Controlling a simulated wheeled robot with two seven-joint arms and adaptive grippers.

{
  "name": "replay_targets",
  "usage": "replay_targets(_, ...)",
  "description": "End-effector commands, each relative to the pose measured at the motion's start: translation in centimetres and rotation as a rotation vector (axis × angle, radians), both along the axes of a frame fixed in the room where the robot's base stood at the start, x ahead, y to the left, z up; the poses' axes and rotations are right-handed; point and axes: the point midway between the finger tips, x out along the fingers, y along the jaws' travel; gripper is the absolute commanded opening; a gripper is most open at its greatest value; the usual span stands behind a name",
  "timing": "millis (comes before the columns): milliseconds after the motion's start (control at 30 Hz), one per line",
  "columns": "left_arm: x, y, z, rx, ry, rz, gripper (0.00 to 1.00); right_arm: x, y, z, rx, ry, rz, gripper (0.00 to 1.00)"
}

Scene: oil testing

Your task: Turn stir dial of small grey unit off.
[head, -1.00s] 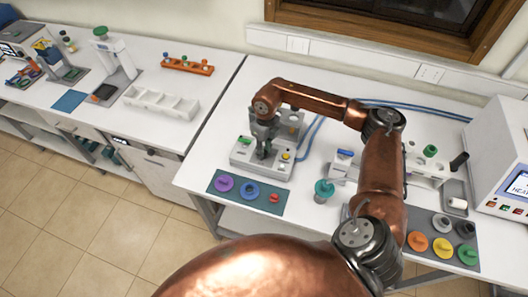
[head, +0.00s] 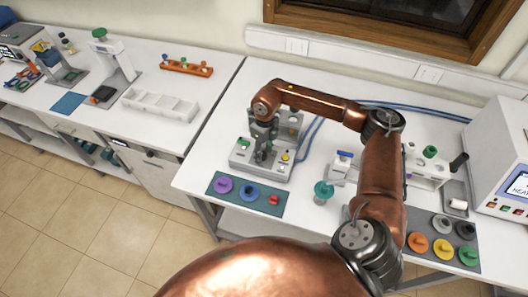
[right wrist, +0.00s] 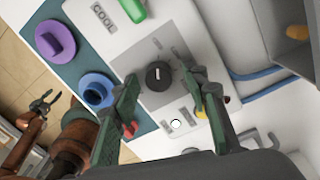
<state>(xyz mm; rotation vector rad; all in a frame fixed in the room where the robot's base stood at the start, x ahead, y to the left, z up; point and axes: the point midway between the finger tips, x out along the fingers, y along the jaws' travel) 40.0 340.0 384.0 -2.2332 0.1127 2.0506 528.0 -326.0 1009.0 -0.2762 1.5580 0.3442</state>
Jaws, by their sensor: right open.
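The small grey unit (head: 243,163) stands on the right-hand table, beneath my right gripper (head: 262,156). In the right wrist view its stir dial (right wrist: 158,76) is a round black knob with a white pointer mark, on a grey panel. My right gripper (right wrist: 166,88) is open, with one green finger on each side of the dial. The fingertips look apart from the knob; their height above the panel is hard to judge. In the head view the gripper hides the dial. My left gripper (right wrist: 42,104) shows small at the left of the right wrist view, its fingers apart.
A teal mat (head: 215,190) with purple, blue and red round pieces lies in front of the unit. A green button (right wrist: 134,9) and a white button (right wrist: 176,124) flank the dial. Blue hoses (head: 312,130) run behind. A teal-topped item (head: 323,189) stands to the right.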

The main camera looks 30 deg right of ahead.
Motion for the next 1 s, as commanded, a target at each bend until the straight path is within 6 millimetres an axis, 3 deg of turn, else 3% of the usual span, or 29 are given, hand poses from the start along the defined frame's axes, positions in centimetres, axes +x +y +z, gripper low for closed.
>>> replay_targets(267, -0.1, 0.2, 0.0, 0.002, 0.001, 0.0, 0.4, 0.1, 0.0, 1.0, 0.001, -0.003, 0.0, 0.41)
replay_targets(700, 0.1, 0.0, 0.0, 0.0, -0.001, 0.0, 0.4, 0.3, -0.4, 9.5, -0.001, -0.004, 0.0, 0.41)
replay_targets(1000, 0.1, 0.0, 0.0, 0.0, -0.001, 0.0, 0.4, 0.3, -0.5, 12.0, 0.0, 0.0, 0.0, 0.41)
